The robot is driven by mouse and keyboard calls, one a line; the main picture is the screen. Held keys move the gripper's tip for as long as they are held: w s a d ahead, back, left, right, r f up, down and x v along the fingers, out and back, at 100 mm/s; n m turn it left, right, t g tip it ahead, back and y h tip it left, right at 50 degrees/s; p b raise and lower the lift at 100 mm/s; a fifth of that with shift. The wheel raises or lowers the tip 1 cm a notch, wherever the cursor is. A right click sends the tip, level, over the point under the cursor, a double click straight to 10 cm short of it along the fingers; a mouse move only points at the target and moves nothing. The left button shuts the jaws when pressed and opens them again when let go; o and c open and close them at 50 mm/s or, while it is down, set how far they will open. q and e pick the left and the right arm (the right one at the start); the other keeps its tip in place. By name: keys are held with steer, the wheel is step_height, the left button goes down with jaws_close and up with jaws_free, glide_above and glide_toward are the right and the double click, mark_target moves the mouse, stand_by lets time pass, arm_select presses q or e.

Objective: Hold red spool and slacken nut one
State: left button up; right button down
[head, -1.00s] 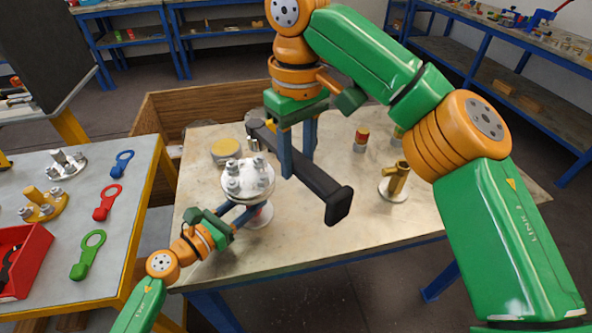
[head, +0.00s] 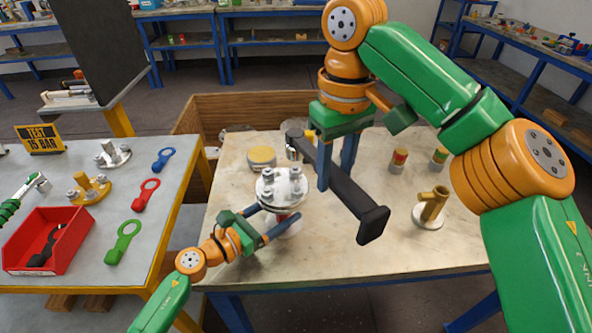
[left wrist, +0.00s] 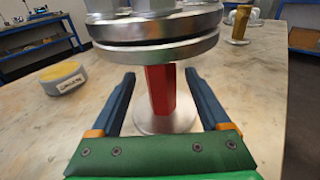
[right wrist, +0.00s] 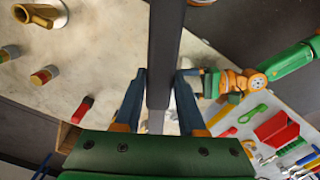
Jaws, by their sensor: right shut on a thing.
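The red spool (left wrist: 162,92) stands upright on the bench under a round grey flange (head: 282,204). Several bolts with nuts (head: 268,176) stand on the flange; I cannot tell which is nut one. My left gripper (head: 281,214) is open, its fingers on either side of the spool; the left wrist view (left wrist: 158,85) shows a gap on each side. My right gripper (head: 336,182) is shut on a long dark bar tool (head: 362,205), which also shows in the right wrist view (right wrist: 163,45). Its grey socket end (head: 293,146) is above and behind the flange, apart from the nuts.
A yellow-topped disc (head: 262,156) lies behind the flange. A brass fitting (head: 431,206) and small capped cylinders (head: 398,160) stand at the bench's right. The left table holds coloured spanners (head: 146,195) and a red bin (head: 48,240). The bench's front is clear.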

arm_select(q)
steer(key=v, duration=1.2)
steer(key=shift+f, duration=0.1)
steer(key=shift+a, duration=0.1)
